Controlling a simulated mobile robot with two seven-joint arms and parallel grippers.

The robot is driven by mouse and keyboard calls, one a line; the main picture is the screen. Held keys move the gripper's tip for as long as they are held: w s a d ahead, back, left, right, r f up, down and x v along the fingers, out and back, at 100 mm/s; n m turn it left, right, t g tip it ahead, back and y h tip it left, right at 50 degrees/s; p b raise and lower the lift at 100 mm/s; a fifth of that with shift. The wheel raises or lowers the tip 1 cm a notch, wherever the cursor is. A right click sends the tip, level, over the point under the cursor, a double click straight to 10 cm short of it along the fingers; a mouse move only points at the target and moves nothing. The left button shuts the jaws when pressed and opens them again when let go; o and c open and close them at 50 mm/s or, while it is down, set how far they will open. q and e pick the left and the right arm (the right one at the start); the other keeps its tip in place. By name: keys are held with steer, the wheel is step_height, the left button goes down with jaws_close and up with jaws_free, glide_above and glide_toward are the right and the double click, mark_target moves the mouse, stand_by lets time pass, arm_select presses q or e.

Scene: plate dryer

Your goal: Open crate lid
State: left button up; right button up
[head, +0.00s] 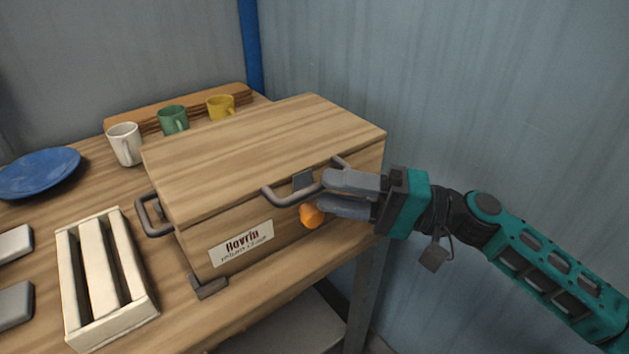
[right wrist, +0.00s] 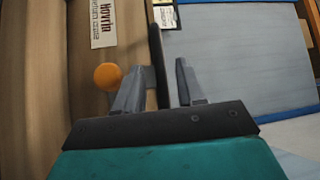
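The wooden crate (head: 200,235) stands on the table with its lid (head: 265,140) closed. A grey bar handle (head: 285,198) is on the front, near the lid's edge, and an orange ball (head: 311,216) is on the front below it. My right gripper (head: 322,192) is at the handle's right part. In the right wrist view its fingers (right wrist: 158,66) are apart, with the dark handle bar (right wrist: 153,45) showing between them; I cannot tell whether they touch it. The orange ball (right wrist: 107,76) is beside the left finger. My left gripper is not in view.
A slatted cream rack (head: 100,262) and grey blocks (head: 15,305) lie left of the crate. A blue plate (head: 38,172), white mug (head: 125,144), green mug (head: 173,120) and yellow mug (head: 220,107) stand behind. A wall is close on the right.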

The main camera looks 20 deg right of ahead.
mark_target(314, 184)
steer(key=shift+p+x, duration=0.3)
steer(key=shift+x, duration=1.55)
jaws_close()
